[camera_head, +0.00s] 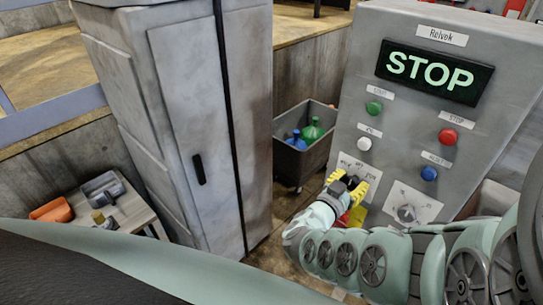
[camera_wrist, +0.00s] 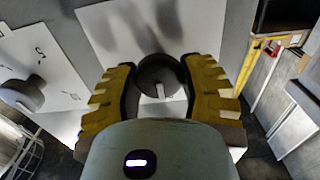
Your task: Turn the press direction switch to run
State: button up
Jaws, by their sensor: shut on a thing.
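The control panel (camera_head: 400,105) stands at the right in the head view, with a lit STOP display (camera_head: 436,72). A switch plate (camera_head: 347,161) sits at its lower left. My gripper (camera_head: 349,186) is at this plate and hides its knob in the head view. In the wrist view, my gripper (camera_wrist: 160,82) has its yellow fingers on both sides of a round dark knob (camera_wrist: 158,76) with a light pointer mark, and is shut on it. The plate (camera_wrist: 110,30) behind it shows no readable lettering there. A second knob (camera_head: 406,213) is to the right, and it also shows in the wrist view (camera_wrist: 22,94).
Green (camera_head: 374,107), red (camera_head: 448,137), white (camera_head: 364,144) and blue (camera_head: 429,173) buttons sit above the knobs. A grey cabinet (camera_head: 180,110) stands left of the panel. A bin (camera_head: 303,157) with bottles is between them. A small table (camera_head: 130,213) holds trays at the left.

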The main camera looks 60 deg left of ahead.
jog(key=shift+c, duration=1.1)
jog(key=shift+f+m+b, duration=0.1)
jog(key=shift+m+b, duration=0.25)
jog(key=shift+m, duration=0.25)
jog(key=m+b, duration=0.3)
jog(key=shift+d+f+m+b, duration=0.25)
jog(key=shift+f+m+b, duration=0.05)
jog(key=m+b, duration=0.3)
jog(key=b, duration=0.2)
jog(key=shift+w+m, duration=0.1)
jog(key=shift+m, duration=0.3)
jog(key=shift+r+m+b, duration=0.25)
jog(key=shift+m+b, duration=0.45)
jog(key=shift+b, duration=0.3)
jog(key=shift+a+r, duration=0.1)
jog(key=o, duration=1.2)
